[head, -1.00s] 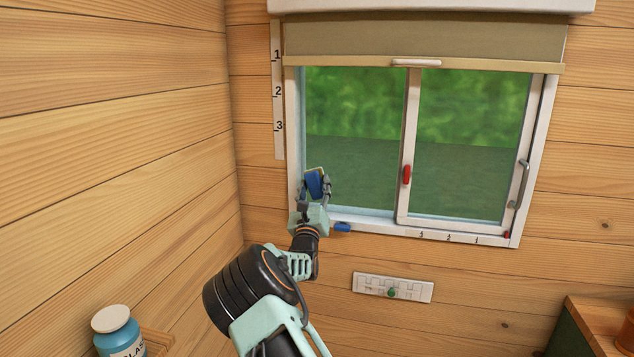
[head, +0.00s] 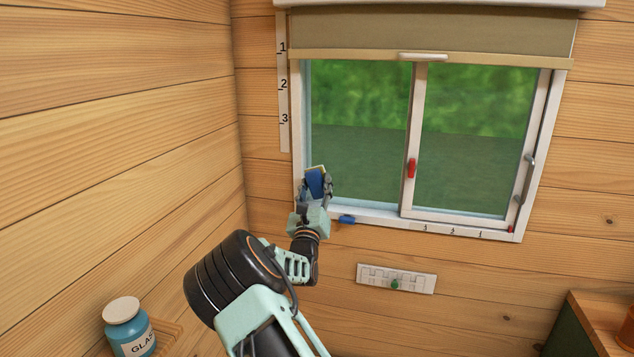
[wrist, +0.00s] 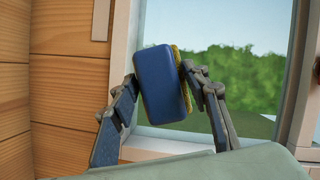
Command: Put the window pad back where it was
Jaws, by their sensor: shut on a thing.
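The window pad (head: 316,183) is a blue block with a yellow face along one side. My gripper (head: 314,188) is shut on it and holds it up in front of the lower left corner of the window. In the wrist view the pad (wrist: 161,85) stands nearly upright, slightly tilted, between the two fingers of my gripper (wrist: 165,88), its yellow side to the right. A small blue piece (head: 347,219) sits on the lower window frame, just right of my gripper; I cannot tell what it is.
The sliding window has a red handle (head: 411,168) and a blind (head: 430,35) above. A white rail with a green knob (head: 395,284) is on the wall below. A blue jar marked "GLAS" (head: 130,330) stands on a wooden shelf (head: 168,338) at lower left. A counter (head: 598,318) is at lower right.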

